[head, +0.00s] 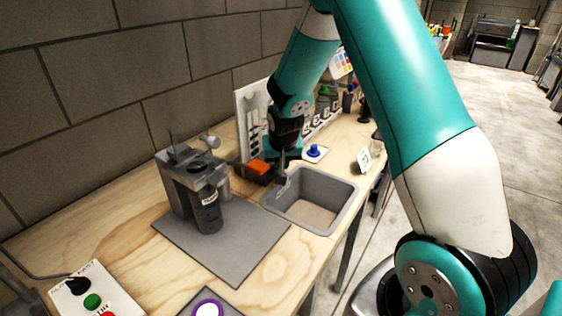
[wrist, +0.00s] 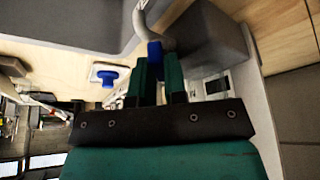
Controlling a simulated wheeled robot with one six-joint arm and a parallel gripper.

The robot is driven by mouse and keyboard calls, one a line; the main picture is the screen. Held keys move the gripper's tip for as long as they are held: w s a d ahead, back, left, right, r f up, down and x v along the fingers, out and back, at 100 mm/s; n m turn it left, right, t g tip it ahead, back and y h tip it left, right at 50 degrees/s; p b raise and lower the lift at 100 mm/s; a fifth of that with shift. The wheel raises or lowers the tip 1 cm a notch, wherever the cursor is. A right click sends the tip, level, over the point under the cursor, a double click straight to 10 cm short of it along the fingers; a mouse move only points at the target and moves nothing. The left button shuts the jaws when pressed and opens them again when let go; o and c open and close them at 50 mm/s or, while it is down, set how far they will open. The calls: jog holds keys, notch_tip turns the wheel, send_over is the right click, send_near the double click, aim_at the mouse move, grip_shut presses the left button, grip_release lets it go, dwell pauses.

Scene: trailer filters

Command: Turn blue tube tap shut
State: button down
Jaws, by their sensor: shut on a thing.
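In the wrist view, the blue tap handle (wrist: 155,51) sits beside a curved grey pipe (wrist: 140,18) over the sink edge. My gripper (wrist: 159,64) is shut on this handle, with one green finger on each side of it. The fingers cover the handle's lower part, so its turn angle is unclear. In the head view, my gripper (head: 286,157) reaches down at the back edge of the grey sink (head: 347,203). The blue handle is hidden there behind the gripper and arm.
A second blue knob (head: 314,151) on a white plate stands right of my gripper. An orange-topped dark box (head: 258,168) is close on the left. A grey filter device (head: 207,205) stands on a grey mat (head: 240,262). Small bottles line the wall behind.

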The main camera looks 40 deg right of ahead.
jog(key=shift+a+m+g+h, duration=0.1)
jog(key=shift+m+g+h, duration=0.25)
jog(key=shift+m, duration=0.85)
jog(key=c, duration=1.2)
grip_release()
jog(key=shift+o, duration=0.2)
